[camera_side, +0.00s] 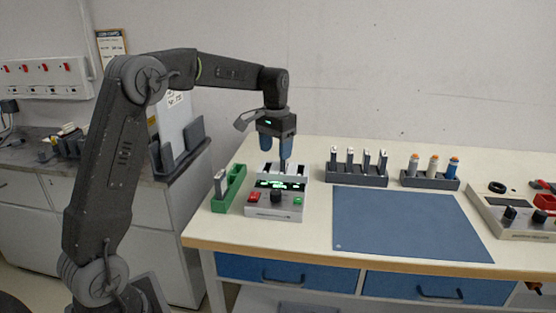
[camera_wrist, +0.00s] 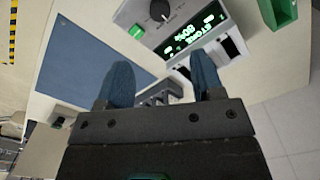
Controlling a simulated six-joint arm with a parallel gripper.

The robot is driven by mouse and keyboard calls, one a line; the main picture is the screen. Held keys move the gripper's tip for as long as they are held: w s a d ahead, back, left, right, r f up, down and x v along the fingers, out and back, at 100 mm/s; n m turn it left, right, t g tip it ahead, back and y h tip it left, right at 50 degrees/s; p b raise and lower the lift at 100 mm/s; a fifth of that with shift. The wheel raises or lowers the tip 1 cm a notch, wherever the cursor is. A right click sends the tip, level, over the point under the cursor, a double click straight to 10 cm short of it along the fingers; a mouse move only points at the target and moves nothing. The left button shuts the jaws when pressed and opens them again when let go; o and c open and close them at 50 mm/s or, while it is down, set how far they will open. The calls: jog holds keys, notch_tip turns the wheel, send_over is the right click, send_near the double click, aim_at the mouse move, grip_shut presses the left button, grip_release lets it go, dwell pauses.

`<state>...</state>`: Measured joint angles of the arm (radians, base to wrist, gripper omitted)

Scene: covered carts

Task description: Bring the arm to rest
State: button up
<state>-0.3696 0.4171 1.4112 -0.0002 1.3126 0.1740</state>
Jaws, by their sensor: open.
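My gripper (camera_side: 274,150) hangs pointing down over the back of a small grey device with a lit green display (camera_side: 284,184), a black knob and coloured buttons. Its two blue fingers are apart, and I see nothing between them. In the wrist view my gripper (camera_wrist: 162,85) shows both blue fingers spread, with the device's display (camera_wrist: 192,35) beyond them. The side view does not clearly show whether the fingers touch the device.
A green holder (camera_side: 229,190) with a pale item stands left of the device. A grey rack (camera_side: 357,176) of several upright pieces and a rack of bottles (camera_side: 429,181) stand behind a clear blue mat (camera_side: 405,222). Another panel (camera_side: 510,222) sits at right.

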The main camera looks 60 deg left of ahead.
jog(key=s+d+r+t, duration=0.2)
jog(key=s+d+r, duration=0.3)
jog(key=s+d, duration=0.15)
jog(key=s+d+f+m+t, duration=0.1)
jog(key=s+d, duration=0.4)
jog(key=s, duration=0.4)
jog(key=s+d+f+m+t, duration=0.1)
jog(key=s+d+f+t, duration=0.1)
jog(key=s+d, duration=0.4)
jog(key=s, duration=0.4)
jog(key=shift+f+t, duration=0.15)
jog(key=shift+t, duration=0.15)
